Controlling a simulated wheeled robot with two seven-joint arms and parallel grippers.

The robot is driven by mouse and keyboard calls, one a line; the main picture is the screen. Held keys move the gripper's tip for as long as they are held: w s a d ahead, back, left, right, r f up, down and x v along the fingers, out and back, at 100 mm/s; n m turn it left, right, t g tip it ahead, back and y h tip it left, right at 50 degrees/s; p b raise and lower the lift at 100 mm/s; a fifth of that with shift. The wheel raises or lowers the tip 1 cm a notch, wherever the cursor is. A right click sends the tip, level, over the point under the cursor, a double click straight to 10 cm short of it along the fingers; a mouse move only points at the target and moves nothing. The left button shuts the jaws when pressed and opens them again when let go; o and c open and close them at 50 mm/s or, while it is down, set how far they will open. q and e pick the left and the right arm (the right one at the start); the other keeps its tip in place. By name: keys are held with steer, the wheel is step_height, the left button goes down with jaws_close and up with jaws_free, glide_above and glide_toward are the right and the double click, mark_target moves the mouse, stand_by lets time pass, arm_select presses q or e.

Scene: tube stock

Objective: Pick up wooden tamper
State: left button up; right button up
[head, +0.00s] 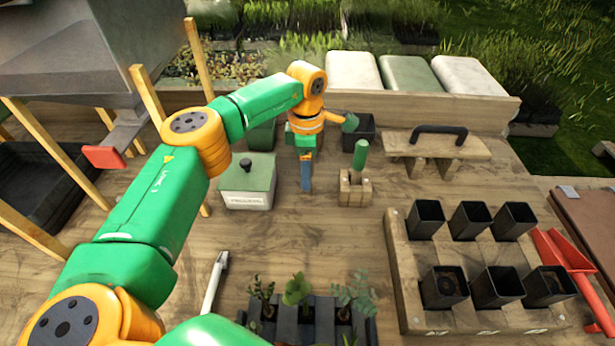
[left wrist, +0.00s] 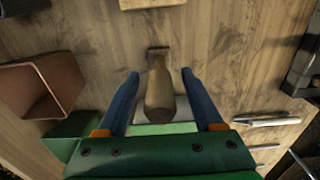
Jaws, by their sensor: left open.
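The wooden tamper (left wrist: 160,88) shows in the left wrist view as a brown, bottle-shaped wooden piece with a narrow neck and a flared end. It lies between the two blue fingers of my left gripper (left wrist: 160,90), with a gap on each side. The gripper is open, and its fingers appear to straddle the tamper without touching it. In the head view, my left gripper (head: 306,175) points down over the bench, and I cannot make out the tamper there, apparently hidden by the gripper. My right gripper is not in view.
A green-handled tool (head: 360,155) stands in a wooden block (head: 355,188) right of the gripper. A white box with a green lid (head: 246,190) is on its left. A board with a black handle (head: 437,150), a pot tray (head: 410,270) and seedlings (head: 300,290) surround some bare bench.

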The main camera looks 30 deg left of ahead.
arm_select(q)
jaws_close()
stand_by(0.3)
